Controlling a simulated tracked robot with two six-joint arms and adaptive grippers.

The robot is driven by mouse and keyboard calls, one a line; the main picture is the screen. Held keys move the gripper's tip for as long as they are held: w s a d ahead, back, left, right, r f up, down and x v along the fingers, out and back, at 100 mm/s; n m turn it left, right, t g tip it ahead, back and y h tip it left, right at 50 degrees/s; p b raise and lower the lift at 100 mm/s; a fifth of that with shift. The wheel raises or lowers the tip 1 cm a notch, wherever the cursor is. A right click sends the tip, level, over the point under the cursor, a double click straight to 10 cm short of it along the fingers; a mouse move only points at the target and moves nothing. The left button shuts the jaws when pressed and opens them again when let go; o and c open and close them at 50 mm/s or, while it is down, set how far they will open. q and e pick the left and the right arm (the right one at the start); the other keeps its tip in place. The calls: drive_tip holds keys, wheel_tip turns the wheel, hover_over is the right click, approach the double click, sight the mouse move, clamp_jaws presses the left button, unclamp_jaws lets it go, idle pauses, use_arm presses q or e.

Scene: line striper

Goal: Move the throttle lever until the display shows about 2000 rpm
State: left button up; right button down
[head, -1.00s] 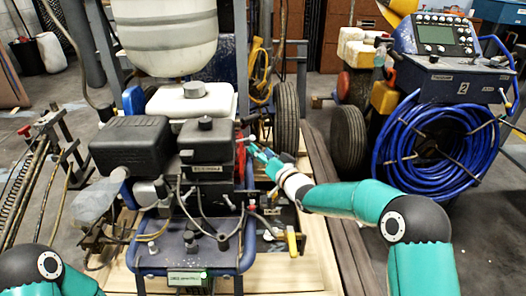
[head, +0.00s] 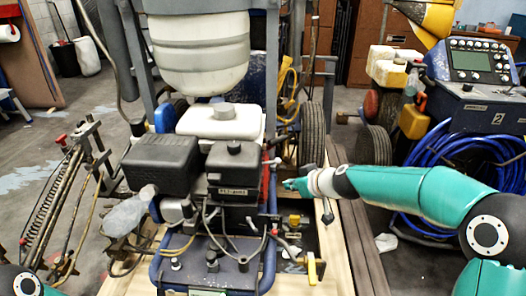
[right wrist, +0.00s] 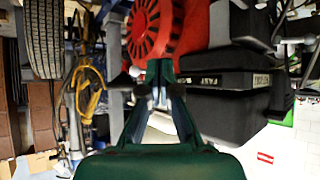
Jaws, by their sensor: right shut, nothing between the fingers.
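The engine (head: 236,160) stands in the middle of the head view, with a black box and a label on its front. A small dark lever (head: 274,163) sticks out at its right side; I take it to be the throttle lever. My right gripper (head: 287,184) is shut and empty, just below and right of that lever in the picture. In the right wrist view its fingertips (right wrist: 158,70) are together beside the black engine box (right wrist: 225,100). A dark knob (right wrist: 122,81) shows close left of the fingers; contact is unclear. The display (head: 207,292) is cut off at the bottom edge, its number unreadable. My left gripper is out of view.
A white tank (head: 199,45) hangs above the engine. A black wheel (head: 312,134) is behind the right gripper. A yellow-handled valve (head: 315,268) stands at the front right.

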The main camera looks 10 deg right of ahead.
drive_tip(key=d+r+m+t+p, duration=0.1)
drive_tip(key=d+r, duration=0.3)
drive_tip(key=r, duration=0.4)
drive_tip(key=p, duration=0.2)
approach(280, 161)
drive_tip(key=x, duration=0.5)
drive_tip(key=shift+w+a+f, duration=0.15)
drive_tip(key=shift+a+f, duration=0.05)
drive_tip(key=shift+a, duration=0.15)
drive_tip(key=shift+x, duration=0.8)
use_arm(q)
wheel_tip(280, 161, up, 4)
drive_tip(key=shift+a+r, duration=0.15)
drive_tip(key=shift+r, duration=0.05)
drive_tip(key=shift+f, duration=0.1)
use_arm(e)
drive_tip(key=shift+d, duration=0.15)
